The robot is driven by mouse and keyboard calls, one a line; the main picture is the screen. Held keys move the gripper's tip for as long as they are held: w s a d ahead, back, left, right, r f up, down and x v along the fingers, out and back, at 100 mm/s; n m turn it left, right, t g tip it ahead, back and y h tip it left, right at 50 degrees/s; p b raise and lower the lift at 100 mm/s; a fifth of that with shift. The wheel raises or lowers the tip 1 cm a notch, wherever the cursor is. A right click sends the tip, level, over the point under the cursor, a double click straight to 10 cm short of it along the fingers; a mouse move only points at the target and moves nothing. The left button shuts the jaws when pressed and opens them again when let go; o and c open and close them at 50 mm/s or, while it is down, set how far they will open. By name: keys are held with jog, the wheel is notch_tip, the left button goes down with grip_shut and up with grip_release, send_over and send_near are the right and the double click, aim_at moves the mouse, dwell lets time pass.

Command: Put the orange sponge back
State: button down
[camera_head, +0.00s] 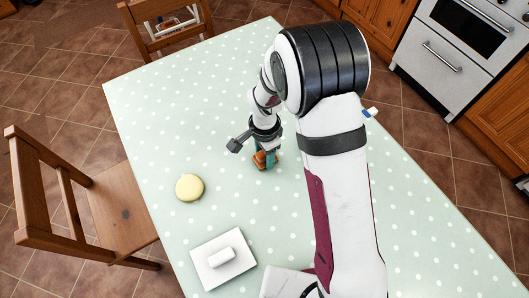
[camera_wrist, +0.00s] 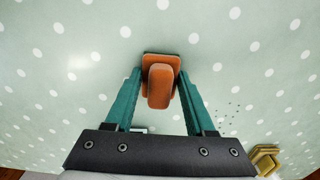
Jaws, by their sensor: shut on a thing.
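The orange sponge (camera_wrist: 160,86) is a small rounded block between the teal fingers of my gripper (camera_wrist: 160,74), which is shut on it. Just behind it in the wrist view is a wider, flat orange-brown piece (camera_wrist: 172,60) with a dark edge; I cannot tell whether it is a separate thing or whether they touch. In the head view my gripper (camera_head: 264,160) points down at the middle of the table, with the orange sponge (camera_head: 259,158) partly hidden by the fingers. I cannot tell its exact height above the table.
A pale yellow round thing (camera_head: 189,187) lies left of my gripper on the dotted table (camera_head: 150,100). A white square tray (camera_head: 206,277) with a white block stands nearer. Dark specks (camera_wrist: 232,107) and a yellow-brown thing (camera_wrist: 265,160) show in the wrist view. A wooden chair (camera_head: 115,205) stands left.

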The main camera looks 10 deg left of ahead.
jog(key=shift+c, duration=1.2)
grip_release()
jog(key=shift+f, duration=0.1)
notch_tip(320, 180, up, 11)
jog(key=shift+r, duration=0.2)
jog(key=s+d+r+n, duration=0.1)
jog(key=s+d+r, duration=0.4)
jog(key=d+r, duration=0.25)
jog(key=s+d+r+n+y, duration=0.1)
jog(key=s+d, duration=0.3)
jog(key=s, duration=0.3)
jog(key=s+d+r+n, duration=0.1)
jog(key=s+d, duration=0.3)
jog(key=s, duration=0.4)
jog(key=shift+s+r+y, duration=0.15)
jog(key=shift+y, duration=0.25)
